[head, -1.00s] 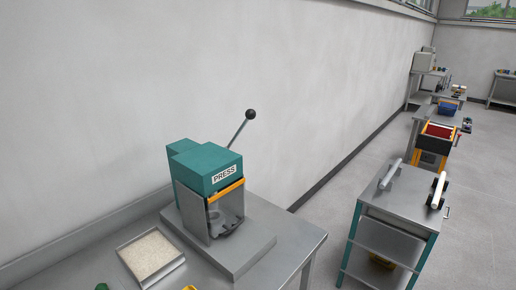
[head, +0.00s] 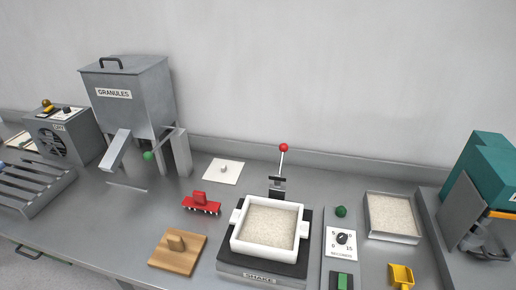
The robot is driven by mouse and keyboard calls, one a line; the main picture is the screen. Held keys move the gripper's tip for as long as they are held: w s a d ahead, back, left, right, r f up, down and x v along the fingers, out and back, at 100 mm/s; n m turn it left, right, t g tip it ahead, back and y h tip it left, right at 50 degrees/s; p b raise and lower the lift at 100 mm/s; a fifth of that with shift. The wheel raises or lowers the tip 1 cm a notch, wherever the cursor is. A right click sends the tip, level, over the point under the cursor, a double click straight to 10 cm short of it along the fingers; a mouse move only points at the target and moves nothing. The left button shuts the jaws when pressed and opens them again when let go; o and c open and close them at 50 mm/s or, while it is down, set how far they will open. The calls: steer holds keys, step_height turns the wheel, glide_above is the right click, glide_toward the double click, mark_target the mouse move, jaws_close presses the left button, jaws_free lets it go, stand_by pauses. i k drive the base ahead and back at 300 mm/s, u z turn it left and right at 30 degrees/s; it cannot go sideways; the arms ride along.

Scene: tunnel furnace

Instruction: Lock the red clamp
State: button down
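A clamp with a red ball knob (head: 283,147) stands at the back edge of the shaker (head: 260,278), near the middle of the head view. Its lever (head: 281,162) points up, nearly upright, above a dark metal base (head: 277,187). The base is just behind a white square frame (head: 236,243) filled with pale granules, which sits on the shaker's black top. I cannot tell whether the clamp touches the frame. My gripper is not in view.
A red spiked tool (head: 202,208) and a wooden board with a handle (head: 178,252) lie left of the shaker. A granules hopper (head: 130,95) stands behind left. A dial panel (head: 341,240), granule tray (head: 392,238), yellow scoop (head: 401,276) and green press (head: 490,165) are at right.

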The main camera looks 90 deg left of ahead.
mark_target(283, 147)
steer(key=u, duration=0.2)
steer(key=k, duration=0.2)
steer(key=u, duration=2.75)
steer(key=k, duration=0.25)
steer(key=u, duration=1.35)
steer(key=i, duration=0.7)
steer(key=z, duration=0.15)
